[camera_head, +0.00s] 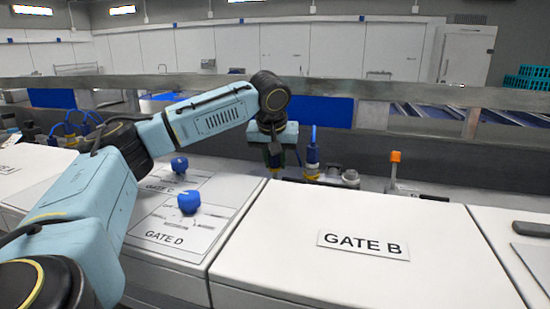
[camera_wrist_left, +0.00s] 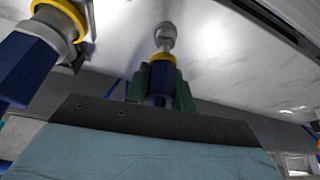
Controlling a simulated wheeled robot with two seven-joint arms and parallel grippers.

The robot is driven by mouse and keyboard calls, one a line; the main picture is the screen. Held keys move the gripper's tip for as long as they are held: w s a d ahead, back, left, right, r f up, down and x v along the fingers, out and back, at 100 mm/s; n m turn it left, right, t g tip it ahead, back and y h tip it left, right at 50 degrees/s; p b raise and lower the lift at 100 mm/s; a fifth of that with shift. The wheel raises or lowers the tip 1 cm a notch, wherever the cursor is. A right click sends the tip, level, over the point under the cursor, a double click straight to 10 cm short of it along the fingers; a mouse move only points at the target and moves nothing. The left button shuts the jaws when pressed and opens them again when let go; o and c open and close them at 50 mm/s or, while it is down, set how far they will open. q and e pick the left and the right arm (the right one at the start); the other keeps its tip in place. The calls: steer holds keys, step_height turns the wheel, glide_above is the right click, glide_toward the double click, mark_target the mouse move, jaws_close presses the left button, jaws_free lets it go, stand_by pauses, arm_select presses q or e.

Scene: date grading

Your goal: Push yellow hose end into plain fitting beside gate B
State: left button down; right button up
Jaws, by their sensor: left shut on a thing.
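My left gripper (camera_head: 274,156) reaches down behind the gate B panel (camera_head: 300,235), near its far left corner. In the left wrist view its dark green fingers (camera_wrist_left: 160,88) are shut on the blue body of the yellow-banded hose end (camera_wrist_left: 163,58). The hose end points at a small metal fitting (camera_wrist_left: 166,37) and is in line with it. They look touching or nearly so; I cannot tell how deep it sits. A second blue connector with a yellow ring (camera_head: 312,156) stands just right of the gripper; it also shows large in the wrist view (camera_wrist_left: 62,15). My right gripper is not in view.
More grey fittings (camera_head: 350,176) stand right of the connectors, then an orange-topped part (camera_head: 395,157). A rail (camera_head: 330,89) runs behind. The gate B top is clear.

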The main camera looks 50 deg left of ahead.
arm_select(q)
steer(key=shift+f+p, duration=0.1)
steer(key=shift+p, duration=0.35)
stand_by(0.5)
steer(key=shift+f, duration=1.25)
stand_by(0.9)
steer(key=c, duration=1.8)
jaws_free()
steer(key=shift+c, duration=0.2)
steer(key=o, duration=1.1)
step_height(320, 180, up, 10)
steer(key=p, duration=1.1)
